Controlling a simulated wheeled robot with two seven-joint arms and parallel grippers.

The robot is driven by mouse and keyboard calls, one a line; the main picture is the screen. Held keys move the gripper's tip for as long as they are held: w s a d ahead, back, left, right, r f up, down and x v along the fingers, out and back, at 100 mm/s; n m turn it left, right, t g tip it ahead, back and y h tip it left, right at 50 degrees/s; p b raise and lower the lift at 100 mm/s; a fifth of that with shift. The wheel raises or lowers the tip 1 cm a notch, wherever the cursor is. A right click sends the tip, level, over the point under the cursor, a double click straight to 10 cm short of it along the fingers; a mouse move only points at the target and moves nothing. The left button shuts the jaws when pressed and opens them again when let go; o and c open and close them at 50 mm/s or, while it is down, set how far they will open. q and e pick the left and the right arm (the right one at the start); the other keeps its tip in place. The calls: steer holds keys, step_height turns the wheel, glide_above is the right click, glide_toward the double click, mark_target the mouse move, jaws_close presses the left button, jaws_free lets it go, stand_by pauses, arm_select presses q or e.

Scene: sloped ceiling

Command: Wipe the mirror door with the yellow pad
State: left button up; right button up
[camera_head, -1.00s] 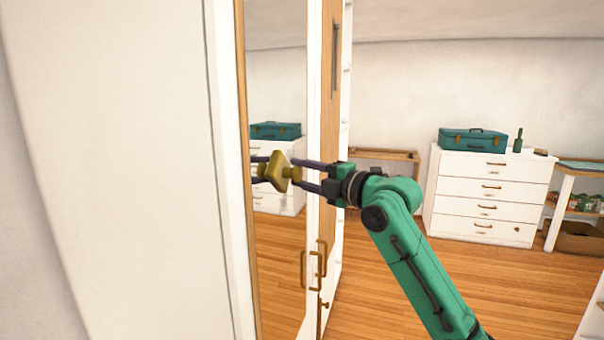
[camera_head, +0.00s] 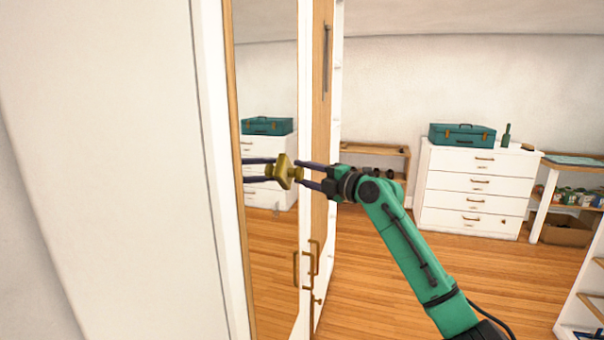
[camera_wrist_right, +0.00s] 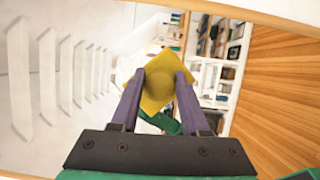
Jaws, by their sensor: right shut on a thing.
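The mirror door (camera_head: 262,70) is a tall narrow mirror in a white and wooden frame, left of centre in the head view. My right gripper (camera_head: 300,172) comes from the right with dark purple fingers shut on the yellow pad (camera_head: 284,171). The pad is at the mirror, near its right frame edge; its reflection merges with it, so I cannot tell whether it touches the glass. In the right wrist view the pad (camera_wrist_right: 160,84) sits between the fingertips, tilted like a diamond, with the reflected room behind it. My left gripper is not in view.
A wooden door edge with a long handle (camera_head: 326,60) stands right of the mirror; brass handles (camera_head: 312,258) sit lower. A white dresser (camera_head: 470,190) carries a teal case (camera_head: 461,136). A low wooden shelf (camera_head: 375,150) stands behind my arm. Wooden floor (camera_head: 400,285) is clear.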

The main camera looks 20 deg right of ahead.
steer(key=shift+w+d, duration=0.35)
steer(key=shift+w, duration=0.2)
steer(key=shift+w+d, duration=0.3)
steer(key=shift+w, duration=0.25)
steer(key=s+d+b, duration=0.2)
steer(key=d, duration=0.1)
steer(key=s+d+b, duration=0.1)
steer(key=d, duration=0.1)
